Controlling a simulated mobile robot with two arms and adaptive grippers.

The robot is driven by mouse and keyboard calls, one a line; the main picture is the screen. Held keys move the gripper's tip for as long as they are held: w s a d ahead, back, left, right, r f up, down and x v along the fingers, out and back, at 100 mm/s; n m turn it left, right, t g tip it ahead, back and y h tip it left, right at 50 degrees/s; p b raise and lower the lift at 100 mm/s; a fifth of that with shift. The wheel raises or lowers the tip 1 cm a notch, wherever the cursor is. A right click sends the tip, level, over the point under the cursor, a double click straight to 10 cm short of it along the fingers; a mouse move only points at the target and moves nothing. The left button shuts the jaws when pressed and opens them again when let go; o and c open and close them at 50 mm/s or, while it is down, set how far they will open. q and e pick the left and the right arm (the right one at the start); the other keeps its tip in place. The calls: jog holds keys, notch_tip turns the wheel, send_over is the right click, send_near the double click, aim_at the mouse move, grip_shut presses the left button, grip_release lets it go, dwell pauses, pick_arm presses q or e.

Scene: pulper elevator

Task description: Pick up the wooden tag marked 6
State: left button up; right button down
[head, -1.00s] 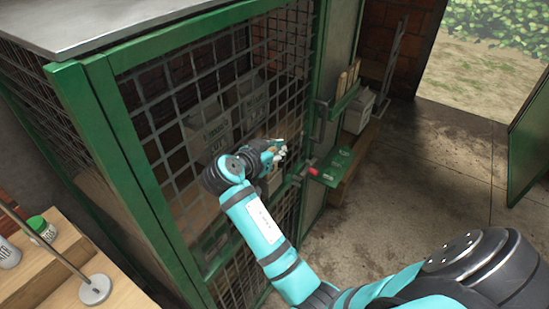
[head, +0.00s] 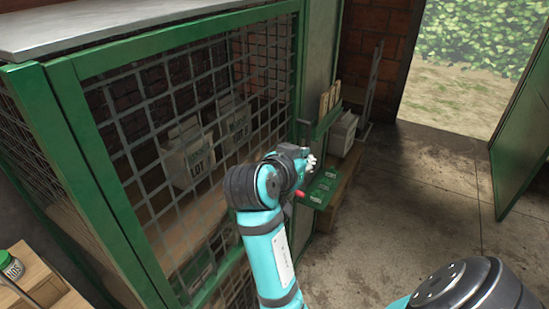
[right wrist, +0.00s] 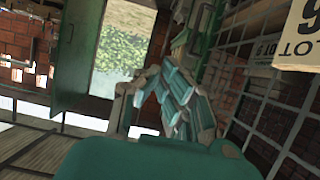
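Several upright wooden tags (head: 330,100) stand in a green rack beyond the mesh cage; their marks are too small to read, so I cannot tell which is the 6. My right gripper (head: 310,162) is in front of and below that rack, beside the green shelf, apart from the tags. In the right wrist view my right gripper (right wrist: 165,105) shows its two fingers spread, with no tag visible between them. My left gripper is out of view.
The green mesh cage (head: 180,85) stands left of my arm, with lot boxes (head: 190,160) inside. The floor at right (head: 420,190) is clear.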

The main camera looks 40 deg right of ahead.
jog(key=s+d+p, duration=0.2)
jog(key=s, duration=0.4)
jog(key=shift+s+d+p, duration=0.3)
jog(key=shift+d+p, duration=0.05)
jog(key=shift+p, duration=0.05)
jog(key=shift+c, duration=2.1)
grip_release()
